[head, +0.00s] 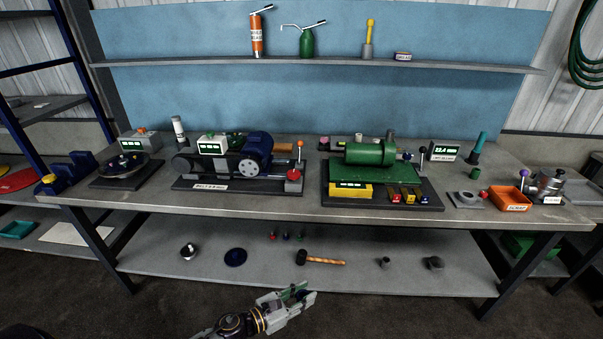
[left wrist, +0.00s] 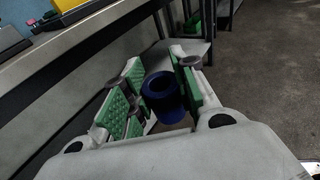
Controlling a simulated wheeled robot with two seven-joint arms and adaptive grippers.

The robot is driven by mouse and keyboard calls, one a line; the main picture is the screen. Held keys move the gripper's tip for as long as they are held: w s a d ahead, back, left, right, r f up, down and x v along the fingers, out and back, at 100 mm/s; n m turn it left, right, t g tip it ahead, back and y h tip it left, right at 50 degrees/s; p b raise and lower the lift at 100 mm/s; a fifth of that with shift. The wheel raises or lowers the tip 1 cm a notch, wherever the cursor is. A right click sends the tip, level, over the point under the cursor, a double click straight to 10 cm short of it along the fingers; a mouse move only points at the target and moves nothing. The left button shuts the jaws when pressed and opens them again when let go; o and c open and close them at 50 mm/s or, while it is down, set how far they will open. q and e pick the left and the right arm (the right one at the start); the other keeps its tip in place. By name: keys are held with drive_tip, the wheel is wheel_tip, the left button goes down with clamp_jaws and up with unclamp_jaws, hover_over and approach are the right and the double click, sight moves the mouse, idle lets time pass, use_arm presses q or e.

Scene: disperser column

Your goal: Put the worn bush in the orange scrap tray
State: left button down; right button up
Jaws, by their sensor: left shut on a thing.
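The orange scrap tray (head: 503,199) sits on the bench at the right, with a label on its front. It looks empty. In the head view I cannot make out the bush in the fingers. My right gripper is not in view.
The bench top's front edge (head: 290,205) and the lower shelf (head: 300,278) lie ahead. A steel pot (head: 548,185) stands right of the tray, a grey block with a ring (head: 466,198) left of it. A hammer (head: 320,260) and several small parts lie on the shelf.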

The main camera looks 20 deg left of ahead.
use_arm(q)
drive_tip(key=w+a+r+b, duration=0.1)
drive_tip(key=w+a+b, duration=0.1)
drive_tip(key=w+a, duration=0.55)
drive_tip(key=w+a+r+b, duration=0.2)
drive_tip(key=w+a, duration=0.2)
drive_tip(key=a, duration=0.6)
drive_tip(key=w+a+r+b, duration=0.2)
drive_tip(key=w+a+r, duration=0.2)
drive_tip(key=r, duration=0.4)
drive_tip(key=w+a+r+b, duration=0.1)
drive_tip(key=w+a+r, duration=0.3)
drive_tip(key=a+r, duration=0.3)
drive_tip(key=shift+w+r+b, duration=0.35)
drive_tip(key=shift+r, duration=0.25)
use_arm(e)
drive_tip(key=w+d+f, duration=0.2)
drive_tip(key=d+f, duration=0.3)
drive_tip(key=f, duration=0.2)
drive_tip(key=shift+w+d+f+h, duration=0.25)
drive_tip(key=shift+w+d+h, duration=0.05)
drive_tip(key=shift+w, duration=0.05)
